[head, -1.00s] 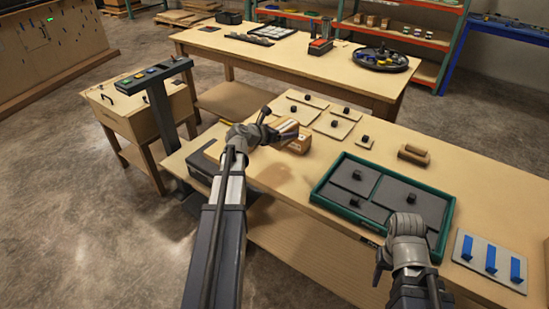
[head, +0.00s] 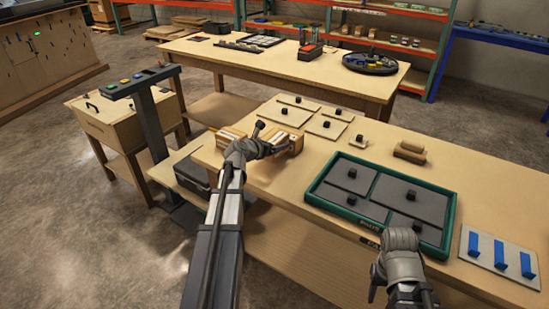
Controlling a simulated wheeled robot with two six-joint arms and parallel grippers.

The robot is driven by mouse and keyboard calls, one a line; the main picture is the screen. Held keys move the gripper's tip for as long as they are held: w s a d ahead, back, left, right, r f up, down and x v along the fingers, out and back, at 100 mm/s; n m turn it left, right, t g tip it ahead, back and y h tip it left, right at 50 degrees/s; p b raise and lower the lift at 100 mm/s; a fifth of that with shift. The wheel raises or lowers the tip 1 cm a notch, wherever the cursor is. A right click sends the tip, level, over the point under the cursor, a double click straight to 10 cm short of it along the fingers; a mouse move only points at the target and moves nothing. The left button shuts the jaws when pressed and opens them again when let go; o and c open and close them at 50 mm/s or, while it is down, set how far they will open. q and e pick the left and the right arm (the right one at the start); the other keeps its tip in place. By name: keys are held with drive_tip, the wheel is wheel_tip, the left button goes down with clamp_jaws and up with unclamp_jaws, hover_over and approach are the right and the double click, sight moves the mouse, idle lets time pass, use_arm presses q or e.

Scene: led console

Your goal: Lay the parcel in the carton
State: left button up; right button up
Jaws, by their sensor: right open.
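Brown box-like shapes show at the far left end of the near table, behind my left gripper (head: 262,138). One brown piece (head: 230,134) is left of the gripper and a striped one (head: 292,141) is right of it. I cannot tell which is the parcel and which the carton, as the gripper covers the middle. My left gripper is right at these shapes; whether its jaws grip anything is unclear. My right gripper (head: 375,285) is open and low at the table's front edge, in front of the green tray, apart from the boxes.
The green-rimmed tray (head: 312,190) holds dark knobbed panels. Knobbed plates (head: 325,127) and a small wooden block (head: 409,152) lie behind. A plate with blue strips (head: 500,251) is at right. A button console (head: 141,80) stands left. Bare tabletop lies left of the tray.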

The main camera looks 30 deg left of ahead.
use_arm(q)
drive_tip(key=shift+f+b, duration=1.9)
drive_tip(key=shift+r, duration=0.15)
drive_tip(key=o, duration=1.5)
drive_tip(key=shift+r, duration=0.1)
drive_tip(key=p+v, duration=0.4)
drive_tip(key=v, duration=0.6)
drive_tip(key=shift+s, duration=0.3)
drive_tip(key=shift+p+v, duration=0.4)
drive_tip(key=shift+v, duration=0.35)
